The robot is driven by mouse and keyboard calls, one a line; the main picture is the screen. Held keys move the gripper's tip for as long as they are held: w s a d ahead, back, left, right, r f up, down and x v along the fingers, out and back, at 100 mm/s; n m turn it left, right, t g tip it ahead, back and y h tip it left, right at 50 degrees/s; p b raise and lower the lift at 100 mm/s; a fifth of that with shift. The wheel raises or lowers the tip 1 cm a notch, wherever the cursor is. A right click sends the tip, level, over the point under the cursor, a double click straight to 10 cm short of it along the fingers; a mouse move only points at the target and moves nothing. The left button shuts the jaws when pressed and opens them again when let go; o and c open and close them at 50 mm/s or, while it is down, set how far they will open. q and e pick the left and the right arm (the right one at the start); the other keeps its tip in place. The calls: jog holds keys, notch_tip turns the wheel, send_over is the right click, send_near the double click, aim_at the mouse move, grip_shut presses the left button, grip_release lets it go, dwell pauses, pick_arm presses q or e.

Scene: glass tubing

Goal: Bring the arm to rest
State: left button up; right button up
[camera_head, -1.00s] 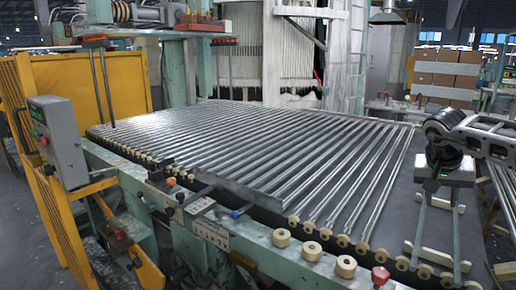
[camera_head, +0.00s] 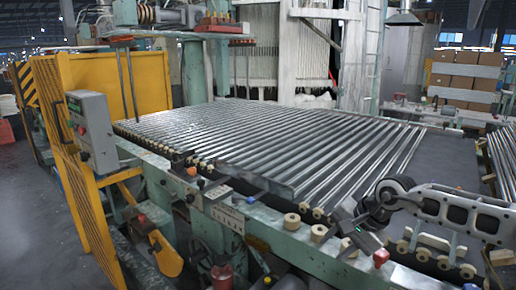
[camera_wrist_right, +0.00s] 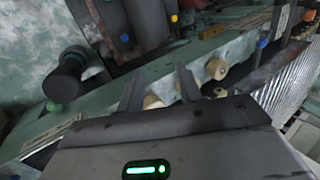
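My right arm (camera_head: 445,205) comes in from the right edge in the head view. Its gripper (camera_head: 338,228) hangs tilted over the front rail of the roller table, near the right end of the glass tubes (camera_head: 300,150). In the right wrist view the two dark fingers of this gripper (camera_wrist_right: 158,72) stand apart with nothing held between them. Pale rollers (camera_wrist_right: 153,102) show just beyond and between the fingers; I cannot tell whether they touch. My left gripper is not in view.
A green front rail (camera_head: 270,228) with pale rollers and a red knob (camera_head: 380,257) runs below the gripper. A grey control box (camera_head: 92,130) and yellow guard (camera_head: 95,85) stand at the left. Boxes (camera_head: 465,75) are stacked at the back right.

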jog(key=s+a+m+y, duration=0.2)
jog(key=a+y, duration=0.1)
jog(key=a, duration=0.4)
jog(key=s+a+m+y, duration=0.1)
jog(key=s+a+y, duration=0.2)
jog(key=a, duration=0.4)
jog(key=s+a+r+m+t+y, duration=0.55)
jog(key=a+r+m, duration=0.35)
jog(key=m, duration=0.5)
jog(key=w+d+f+m+t+h, duration=0.15)
jog(key=d+m+t+h, duration=0.3)
jog(key=m, duration=0.75)
jog(key=d+f+m+t+h, duration=0.2)
jog(key=d+m+t+h, duration=0.3)
jog(key=m, duration=0.7)
jog(key=s+d+f+m+g+h, duration=0.5)
jog(key=d+f+m+h, duration=0.1)
jog(key=d+f+m, duration=0.35)
jog(key=s+d+f+m+g, duration=0.3)
jog(key=s+f+m+g, duration=0.25)
jog(key=s, duration=0.45)
jog(key=s+d+f+m+g, duration=0.35)
jog(key=s+m+g, duration=0.2)
jog(key=s, duration=0.45)
jog(key=w+a+f+t+y, duration=0.2)
jog(key=w+a+f+t, duration=0.3)
jog(key=f, duration=0.4)
jog(key=shift+w+f+t, duration=0.2)
jog(key=shift+w+t, duration=0.25)
jog(key=shift+t, duration=0.75)
